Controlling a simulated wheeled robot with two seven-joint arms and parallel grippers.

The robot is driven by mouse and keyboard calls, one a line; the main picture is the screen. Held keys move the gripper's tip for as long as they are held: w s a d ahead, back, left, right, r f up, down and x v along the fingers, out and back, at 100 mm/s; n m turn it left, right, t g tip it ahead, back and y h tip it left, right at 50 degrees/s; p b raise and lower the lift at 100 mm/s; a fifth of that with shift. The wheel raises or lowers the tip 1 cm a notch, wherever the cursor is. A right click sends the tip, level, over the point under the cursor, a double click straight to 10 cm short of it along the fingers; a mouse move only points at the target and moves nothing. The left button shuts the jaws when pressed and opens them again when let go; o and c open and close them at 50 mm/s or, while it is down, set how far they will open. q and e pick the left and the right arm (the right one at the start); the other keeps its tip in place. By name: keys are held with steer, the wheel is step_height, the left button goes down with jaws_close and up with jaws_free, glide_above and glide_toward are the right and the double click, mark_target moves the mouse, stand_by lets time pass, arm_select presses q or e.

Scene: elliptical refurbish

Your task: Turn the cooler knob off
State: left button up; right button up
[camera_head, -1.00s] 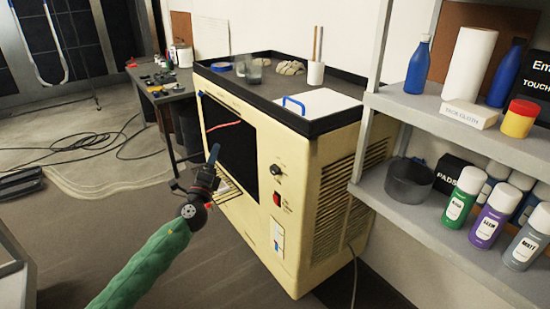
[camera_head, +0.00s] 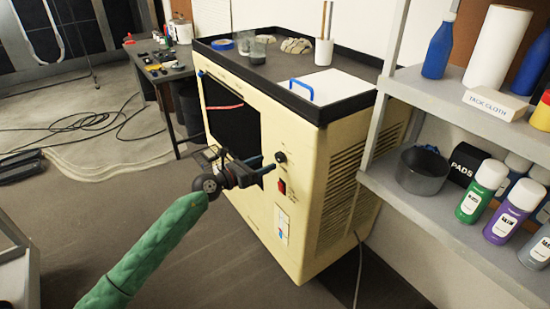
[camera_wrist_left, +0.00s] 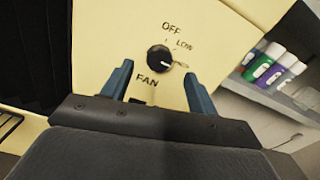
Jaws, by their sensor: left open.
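The cooler (camera_head: 310,190) is a cream box with a black-rimmed top. Its round black knob (camera_head: 280,157) is on the front panel, above a red switch (camera_head: 282,186). In the left wrist view the knob (camera_wrist_left: 160,58) has a white mark on its right side, pointing right and slightly down. The label OFF is above it, LOW at upper right, FAN below. My left gripper (camera_head: 258,163) is open in front of the panel, just left of the knob. In the wrist view its blue fingers (camera_wrist_left: 157,85) stand apart, with the knob showing between and beyond them.
A shelf (camera_head: 420,85) with bottles, spray cans and a dark pot (camera_head: 422,172) stands to the right of the cooler. A cluttered bench (camera_head: 160,70) is at the back left. Cables lie on the floor there. The floor in front of the cooler is clear.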

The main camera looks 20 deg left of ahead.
mark_target(277, 158)
arm_select(q)
steer(key=shift+p+x, duration=0.35)
steer(key=shift+x, duration=2.3)
arm_select(e)
steer(key=r, duration=0.3)
steer(key=shift+s+d+r, duration=0.1)
steer(key=shift+s+r, duration=0.1)
steer(key=shift+r, duration=0.15)
arm_select(q)
steer(key=c, duration=1)
